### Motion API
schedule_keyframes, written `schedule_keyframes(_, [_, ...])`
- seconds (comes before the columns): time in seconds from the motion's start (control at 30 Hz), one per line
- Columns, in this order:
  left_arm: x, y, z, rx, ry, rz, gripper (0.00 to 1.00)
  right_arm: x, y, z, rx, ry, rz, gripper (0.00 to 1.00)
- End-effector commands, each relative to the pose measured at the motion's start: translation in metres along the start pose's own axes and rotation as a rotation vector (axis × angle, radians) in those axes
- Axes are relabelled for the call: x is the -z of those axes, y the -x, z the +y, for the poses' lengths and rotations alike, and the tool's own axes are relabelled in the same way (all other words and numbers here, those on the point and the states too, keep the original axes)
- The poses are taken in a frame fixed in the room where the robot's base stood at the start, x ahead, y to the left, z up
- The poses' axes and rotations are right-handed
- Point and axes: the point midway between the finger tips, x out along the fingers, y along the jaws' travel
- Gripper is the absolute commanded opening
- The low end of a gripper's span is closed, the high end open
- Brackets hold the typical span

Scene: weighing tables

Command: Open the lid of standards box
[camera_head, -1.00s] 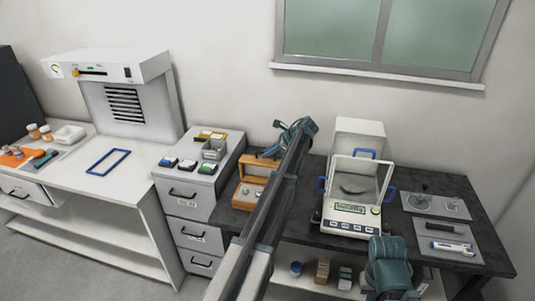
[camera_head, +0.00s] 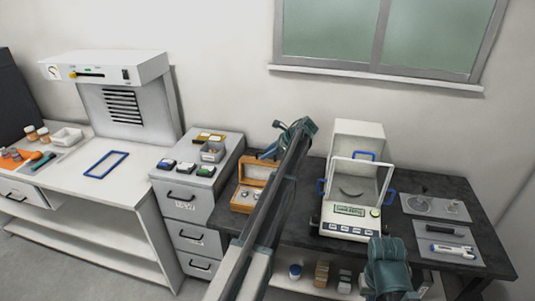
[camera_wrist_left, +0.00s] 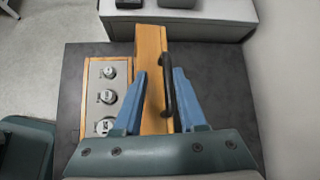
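The wooden standards box (camera_head: 244,207) stands on the dark table, left of the balance, and its lid (camera_head: 258,173) is raised. In the left wrist view, the box's grey insert (camera_wrist_left: 97,115) holds several round metal weights, and the lid (camera_wrist_left: 150,65) shows nearly edge-on with a dark handle (camera_wrist_left: 167,85) on its right side. My left gripper (camera_wrist_left: 160,75) is open, its blue fingers apart on either side of the handle and the lid's edge. In the head view, my left gripper (camera_head: 268,152) is behind the lid, partly hidden by my arm. My right gripper's fingers are out of view.
A balance (camera_head: 350,215) with a glass draft shield stands right of my left arm. Grey trays (camera_head: 447,249) with tools lie farther right. A grey drawer cabinet (camera_head: 190,203) carrying small boxes adjoins the table's left end. The wall (camera_head: 225,75) is close behind.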

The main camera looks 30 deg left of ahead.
Motion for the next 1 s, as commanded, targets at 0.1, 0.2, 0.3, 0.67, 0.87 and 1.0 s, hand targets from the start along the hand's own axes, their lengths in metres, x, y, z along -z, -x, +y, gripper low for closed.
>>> schedule_keyframes(0.1, [0.000, 0.000, 0.000, -0.001, 0.000, 0.001, 0.45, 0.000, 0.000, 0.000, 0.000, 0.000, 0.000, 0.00])
schedule_keyframes(0.2, [0.000, 0.000, 0.001, -0.001, -0.001, 0.001, 0.45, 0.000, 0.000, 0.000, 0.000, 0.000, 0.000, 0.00])
schedule_keyframes(0.3, [0.000, 0.002, 0.001, -0.001, -0.001, 0.002, 0.45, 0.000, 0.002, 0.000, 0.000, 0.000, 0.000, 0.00])
schedule_keyframes(0.67, [-0.005, 0.067, -0.001, 0.000, -0.003, 0.002, 0.45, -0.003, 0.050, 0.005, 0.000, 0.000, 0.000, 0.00])
schedule_keyframes(0.87, [-0.004, 0.105, -0.001, 0.000, -0.002, 0.001, 0.45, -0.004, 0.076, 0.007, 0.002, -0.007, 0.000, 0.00])
schedule_keyframes(1.0, [-0.002, 0.124, -0.001, 0.001, -0.002, 0.001, 0.45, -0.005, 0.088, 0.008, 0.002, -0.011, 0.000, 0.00])
